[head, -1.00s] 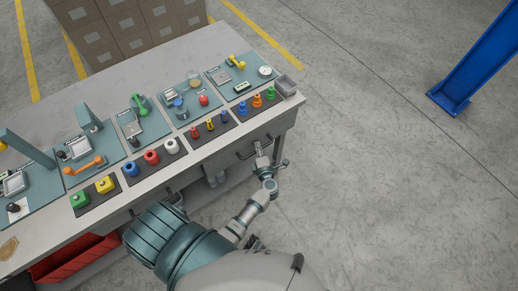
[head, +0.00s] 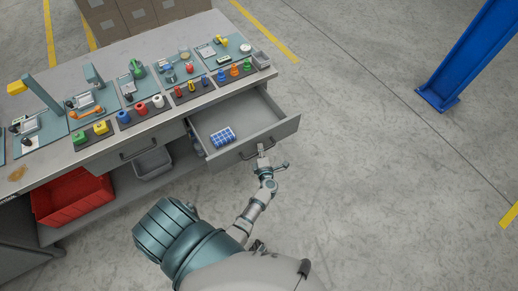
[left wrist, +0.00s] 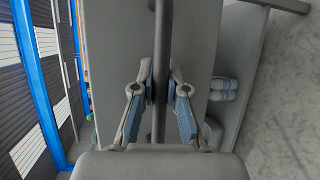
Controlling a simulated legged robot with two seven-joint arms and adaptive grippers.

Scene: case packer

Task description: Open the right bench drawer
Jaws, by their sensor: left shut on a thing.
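My left gripper (head: 262,150) is at the bar handle on the drawer's front. In the left wrist view my left gripper (left wrist: 160,88) has its two blue-padded fingers on either side of the dark drawer handle (left wrist: 162,25), shut on it. The drawer front (left wrist: 198,50) fills the middle of that view. My right gripper is not seen.
The benchtop (head: 60,150) carries teal fixture boards and colored parts. A second, closed drawer (head: 140,145) is to the left. A red bin (head: 70,200) and a grey bin (head: 153,163) sit below. A blue post (head: 470,55) stands at right. Floor right of the bench is clear.

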